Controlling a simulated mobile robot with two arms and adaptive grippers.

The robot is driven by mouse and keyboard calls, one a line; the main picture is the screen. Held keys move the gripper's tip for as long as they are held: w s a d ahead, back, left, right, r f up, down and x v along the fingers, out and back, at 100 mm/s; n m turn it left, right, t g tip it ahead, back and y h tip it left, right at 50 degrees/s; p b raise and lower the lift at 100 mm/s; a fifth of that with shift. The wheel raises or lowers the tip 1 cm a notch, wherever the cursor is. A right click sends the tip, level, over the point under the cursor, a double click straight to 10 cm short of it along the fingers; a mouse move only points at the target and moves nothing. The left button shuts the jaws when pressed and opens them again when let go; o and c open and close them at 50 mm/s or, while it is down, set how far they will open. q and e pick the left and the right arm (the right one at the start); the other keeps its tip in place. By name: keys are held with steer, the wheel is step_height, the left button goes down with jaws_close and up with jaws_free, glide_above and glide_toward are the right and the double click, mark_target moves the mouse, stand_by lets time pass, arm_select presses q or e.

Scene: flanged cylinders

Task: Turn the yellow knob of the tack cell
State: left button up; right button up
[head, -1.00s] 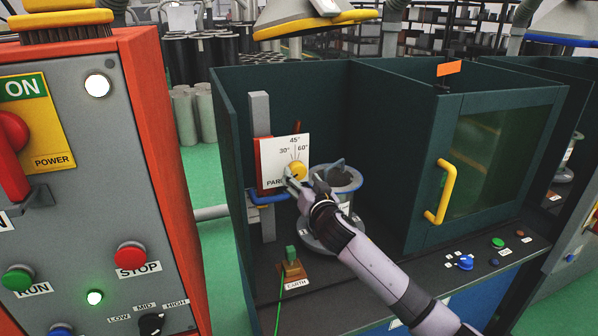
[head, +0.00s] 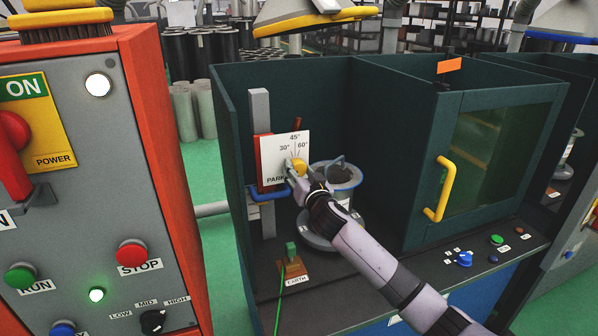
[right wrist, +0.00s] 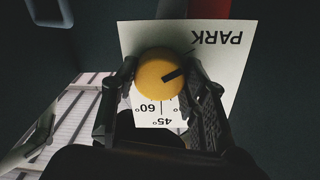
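The yellow knob (head: 297,167) sits on a white dial plate (head: 276,158) inside the open bay of the green tack cell (head: 289,94). The plate is marked PARK, 30°, 45° and 60°. In the right wrist view the knob (right wrist: 158,73) has a dark pointer line on the side toward the PARK lettering. My right gripper (head: 300,174) has come in from the lower right; its fingers lie along opposite sides of the knob and look to be in contact with it, also in the right wrist view (right wrist: 161,72). My left gripper is not in view.
A flanged cylinder with a blue ring (head: 347,177) stands close behind my right wrist. A green earth clamp (head: 291,250) with a cable is in front. The yellow-handled door (head: 441,189) is to the right, an orange control cabinet (head: 160,150) to the left.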

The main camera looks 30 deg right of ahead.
jaws_close()
